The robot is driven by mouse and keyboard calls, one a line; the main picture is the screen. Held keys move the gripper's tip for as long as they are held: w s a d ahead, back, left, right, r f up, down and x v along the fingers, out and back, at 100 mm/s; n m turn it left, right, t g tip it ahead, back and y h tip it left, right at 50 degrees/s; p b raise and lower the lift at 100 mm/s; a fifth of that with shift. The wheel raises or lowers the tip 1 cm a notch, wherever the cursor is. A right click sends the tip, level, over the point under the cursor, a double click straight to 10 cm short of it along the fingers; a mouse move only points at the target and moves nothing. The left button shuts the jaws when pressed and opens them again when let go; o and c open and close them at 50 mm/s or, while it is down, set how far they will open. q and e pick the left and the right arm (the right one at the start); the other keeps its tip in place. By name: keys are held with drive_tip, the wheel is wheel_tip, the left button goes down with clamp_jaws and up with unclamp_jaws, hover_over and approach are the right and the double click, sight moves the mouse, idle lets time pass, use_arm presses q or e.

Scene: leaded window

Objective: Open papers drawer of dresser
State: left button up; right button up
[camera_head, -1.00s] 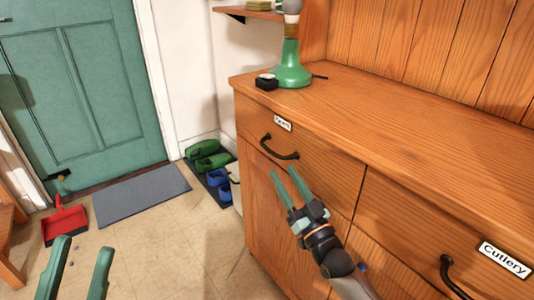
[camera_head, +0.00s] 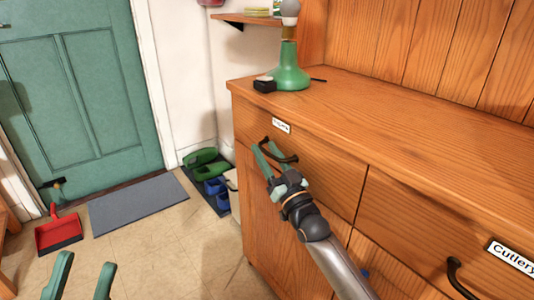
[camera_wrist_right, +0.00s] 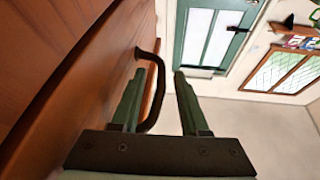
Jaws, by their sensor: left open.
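The papers drawer (camera_head: 318,160) is at the left of the wooden dresser's top row. Its front is flush and shut, with a small white label (camera_head: 281,125) and a dark curved handle (camera_head: 281,151). My right gripper (camera_head: 266,148) is at this handle, its green fingers open. In the right wrist view, the handle (camera_wrist_right: 158,90) shows in the gap between the open fingers (camera_wrist_right: 163,85), close to the left finger. I cannot tell whether they touch. My left gripper (camera_head: 83,268) is open and empty at the lower left, over the floor, away from the dresser.
A drawer labelled Cutlery (camera_head: 430,225) is to the right. A green lamp (camera_head: 289,72) and a small black object (camera_head: 264,86) stand on the dresser top (camera_head: 400,110). Shoes (camera_head: 205,165), a grey mat (camera_head: 138,202) and a red dustpan (camera_head: 58,234) lie on the floor.

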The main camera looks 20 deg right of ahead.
clamp_jaws()
idle(1.2)
